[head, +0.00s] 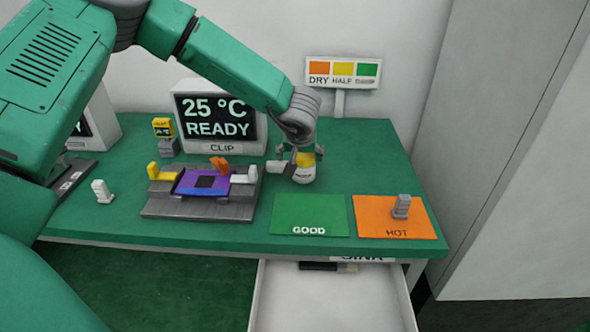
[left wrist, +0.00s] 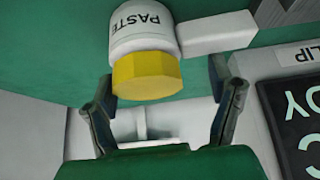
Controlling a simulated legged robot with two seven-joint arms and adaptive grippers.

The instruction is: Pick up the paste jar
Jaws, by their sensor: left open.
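My left gripper (head: 296,154) is over the jar from above. My right gripper is not in view.
A grey fixture (head: 165,209) with a purple board stands left of the jar. The display (head: 222,113) reading "25 °C READY" is behind. A green GOOD mat (head: 310,212) and an orange HOT mat (head: 370,216) with a grey piece (head: 402,206) lie in front. An open drawer (head: 335,300) is below.

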